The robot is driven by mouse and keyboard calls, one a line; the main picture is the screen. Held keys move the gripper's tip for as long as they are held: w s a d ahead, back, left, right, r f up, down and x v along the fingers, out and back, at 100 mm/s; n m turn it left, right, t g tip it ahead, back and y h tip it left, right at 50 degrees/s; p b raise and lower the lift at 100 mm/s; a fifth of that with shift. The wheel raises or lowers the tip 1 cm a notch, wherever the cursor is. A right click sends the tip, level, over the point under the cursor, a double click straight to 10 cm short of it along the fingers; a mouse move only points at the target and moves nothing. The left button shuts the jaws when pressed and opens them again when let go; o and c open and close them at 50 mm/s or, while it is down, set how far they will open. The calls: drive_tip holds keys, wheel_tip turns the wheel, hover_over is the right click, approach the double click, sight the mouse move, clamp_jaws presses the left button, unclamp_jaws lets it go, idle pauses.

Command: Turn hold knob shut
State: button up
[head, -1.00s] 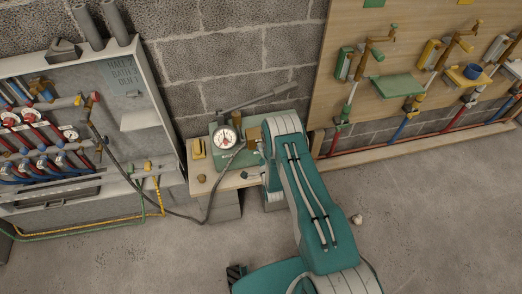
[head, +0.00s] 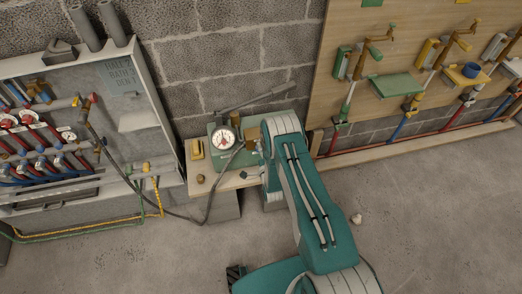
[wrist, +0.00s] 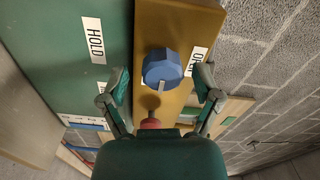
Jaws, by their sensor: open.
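The hold knob (wrist: 162,68) is blue and faceted. It sits on a brass-coloured block (wrist: 158,20) in the wrist view, between a HOLD label (wrist: 93,40) on green metal and a partly hidden label at right. My gripper (wrist: 161,88) is open, with one finger on each side of the knob and gaps to both; I see no contact. A small red part (wrist: 150,123) shows below the knob. In the head view, the green pump with its round gauge (head: 224,137) stands on a low bench; my arm hides most of the knob side.
A valve cabinet (head: 150,95) with red and blue lines stands at left, and a dark hose (head: 118,170) runs from it to the pump. A wooden panel (head: 330,85) with pipes and taps is at right. A yellow item (head: 197,149) lies on the bench. Open floor lies in front.

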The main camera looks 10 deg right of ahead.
drive_tip(key=s, duration=1.2)
drive_tip(key=w+r+n+g, duration=0.35)
drive_tip(key=w+r, duration=0.75)
drive_tip(key=r, duration=0.4)
wheel_tip(320, 180, up, 15)
drive_tip(key=s+n+g, duration=0.3)
drive_tip(key=n, duration=0.1)
drive_tip(key=s+r+n+g, duration=0.1)
drive_tip(key=s+r+n, duration=0.2)
drive_tip(key=s+r, duration=0.5)
drive_tip(key=s+r+n+g, duration=0.2)
drive_tip(key=s+r, duration=0.2)
drive_tip(key=s, duration=0.8)
drive_tip(key=s+r+n+g, duration=0.3)
drive_tip(key=s+r, duration=0.2)
drive_tip(key=s, duration=0.7)
drive_tip(key=shift+a, duration=0.25)
